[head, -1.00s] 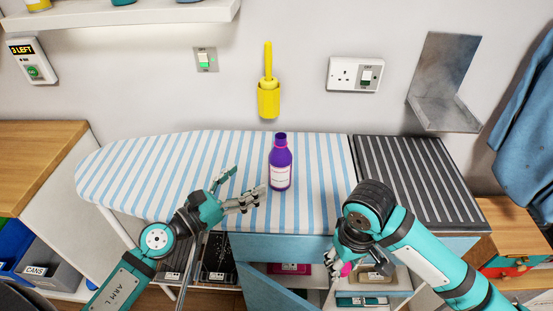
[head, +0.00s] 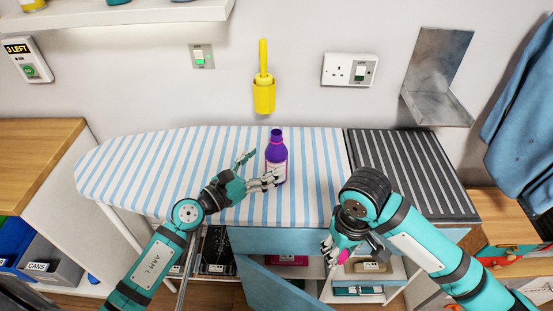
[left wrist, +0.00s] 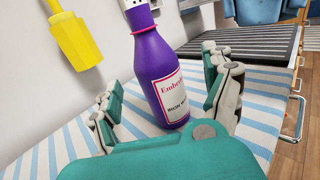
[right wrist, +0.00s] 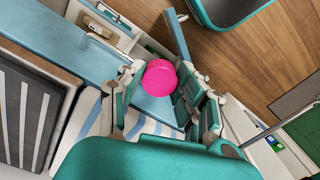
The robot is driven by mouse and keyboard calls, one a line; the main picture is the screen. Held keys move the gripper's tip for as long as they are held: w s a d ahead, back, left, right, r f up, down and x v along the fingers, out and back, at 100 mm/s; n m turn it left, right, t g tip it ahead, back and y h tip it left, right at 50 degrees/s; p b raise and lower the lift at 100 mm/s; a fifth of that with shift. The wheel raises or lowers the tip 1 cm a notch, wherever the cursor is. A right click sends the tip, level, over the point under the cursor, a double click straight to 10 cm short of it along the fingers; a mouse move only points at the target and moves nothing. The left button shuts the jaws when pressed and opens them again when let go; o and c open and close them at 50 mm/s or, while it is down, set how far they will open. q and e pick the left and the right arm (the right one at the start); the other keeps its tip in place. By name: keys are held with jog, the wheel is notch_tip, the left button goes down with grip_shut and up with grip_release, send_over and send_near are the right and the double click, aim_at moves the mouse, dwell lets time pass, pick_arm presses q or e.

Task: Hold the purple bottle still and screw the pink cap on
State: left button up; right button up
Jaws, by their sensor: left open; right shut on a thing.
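The purple bottle (head: 276,155) stands upright on the striped ironing board (head: 205,145). My right gripper (right wrist: 165,90) is shut on the pink cap (right wrist: 160,78). In the head view the cap (head: 343,256) is low, in front of the board's front edge.
A dark ribbed mat (head: 405,170) lies right of the board. An open blue door (head: 270,285) and shelves are below the front edge. A yellow holder (head: 264,97) hangs on the wall behind the bottle. The board's left part is clear.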

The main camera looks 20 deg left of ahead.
aim_at(268, 158)
pick_arm(q)
jog(key=shift+w+d+r, duration=0.1)
jog(key=shift+w+r, duration=0.05)
jog(key=shift+w, duration=0.25)
jog(key=p+x, duration=0.1)
jog(key=x, duration=0.3)
jog(key=shift+w, duration=0.3)
jog(key=c, duration=1.5)
